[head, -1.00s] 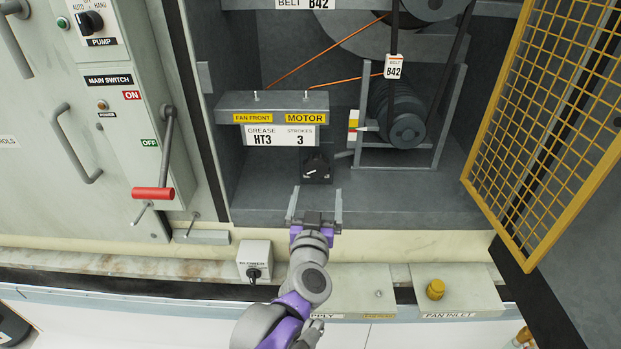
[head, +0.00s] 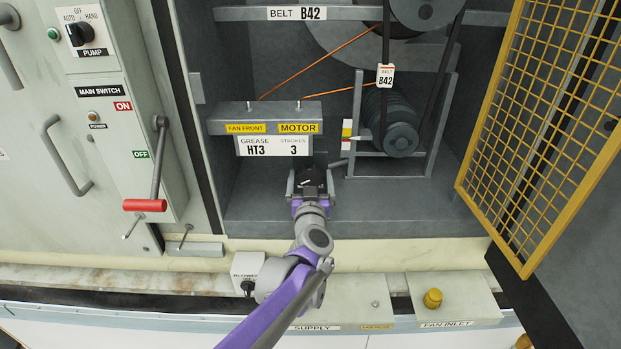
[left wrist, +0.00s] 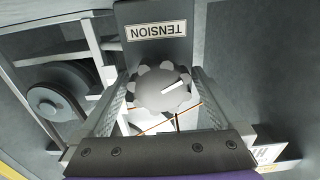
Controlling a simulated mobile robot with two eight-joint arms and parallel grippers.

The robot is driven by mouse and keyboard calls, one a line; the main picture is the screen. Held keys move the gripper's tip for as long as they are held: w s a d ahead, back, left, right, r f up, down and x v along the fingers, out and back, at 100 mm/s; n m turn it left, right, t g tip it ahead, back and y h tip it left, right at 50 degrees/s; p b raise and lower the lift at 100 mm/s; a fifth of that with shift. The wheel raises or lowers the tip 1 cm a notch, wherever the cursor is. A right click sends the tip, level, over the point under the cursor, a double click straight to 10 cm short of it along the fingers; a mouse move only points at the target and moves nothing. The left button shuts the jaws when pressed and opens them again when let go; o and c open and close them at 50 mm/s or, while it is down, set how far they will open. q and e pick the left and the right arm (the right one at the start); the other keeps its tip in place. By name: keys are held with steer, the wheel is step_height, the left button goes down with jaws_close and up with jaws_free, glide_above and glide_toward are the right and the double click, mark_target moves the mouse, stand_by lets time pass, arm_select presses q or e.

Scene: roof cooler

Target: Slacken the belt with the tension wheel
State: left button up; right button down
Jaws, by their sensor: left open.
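The tension wheel (left wrist: 162,88) is a scalloped knob with a white pointer line, below a plate marked TENSION (left wrist: 160,32) in the left wrist view. In the head view the dark wheel (head: 309,179) sits under the grease block. My left gripper (head: 309,184) is open, with one finger on each side of the wheel; I cannot tell whether they touch it. The belt (head: 386,45) runs down to the motor (head: 394,125) and carries a B42 tag (head: 385,77). My right gripper is not in view.
The grease block (head: 265,118) with FAN FRONT and MOTOR labels is just above the wheel. A yellow mesh door (head: 540,130) stands open at right. The main switch's red handle (head: 145,205) is at left. The compartment floor right of my gripper is clear.

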arm_select(q)
steer(key=c, duration=1.3)
steer(key=shift+o, duration=0.2)
steer(key=shift+n, duration=0.3)
steer(key=n+p, duration=0.1)
steer(key=n, duration=0.5)
steer(key=shift+d, duration=0.1)
steer(key=n+p, duration=0.1)
steer(key=n, duration=0.5)
steer(key=shift+r+n, duration=0.1)
steer(key=shift+n, duration=0.3)
steer(key=n+p, duration=0.1)
steer(key=n, duration=0.5)
steer(key=shift+r, duration=0.1)
steer(key=n+p, duration=0.1)
steer(key=n, duration=0.5)
steer(key=shift+n, duration=0.3)
